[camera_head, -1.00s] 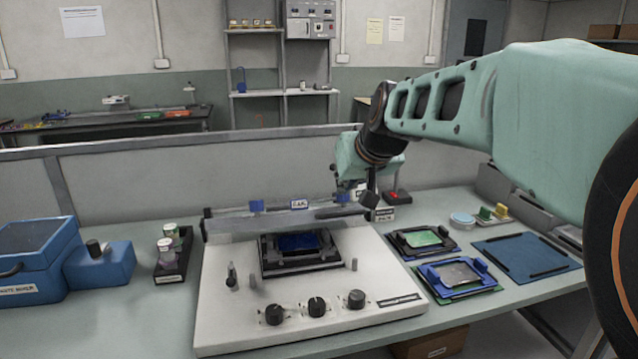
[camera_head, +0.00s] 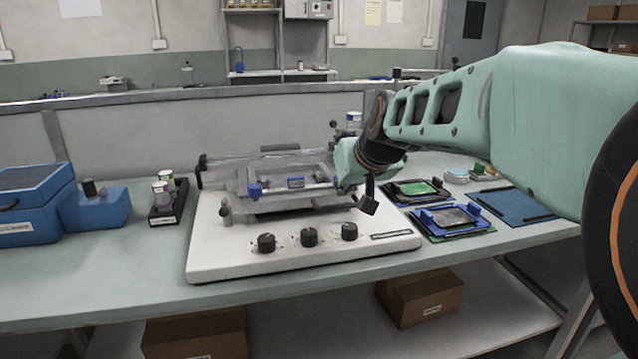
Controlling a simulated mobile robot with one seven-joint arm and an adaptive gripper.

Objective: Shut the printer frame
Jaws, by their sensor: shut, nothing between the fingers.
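The printer (camera_head: 300,262) is a white base with several black knobs along its front. My gripper (camera_head: 367,204) is shut and empty, close to the frame's right front corner. Whether it touches the frame is unclear. My wrist hides the frame's right end.
A blue box (camera_head: 35,205) and a rack of jars (camera_head: 168,199) stand left of the printer. Board holders (camera_head: 449,220) and a blue mat (camera_head: 515,206) lie to the right. A low partition (camera_head: 120,130) runs behind. The table's front edge is clear.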

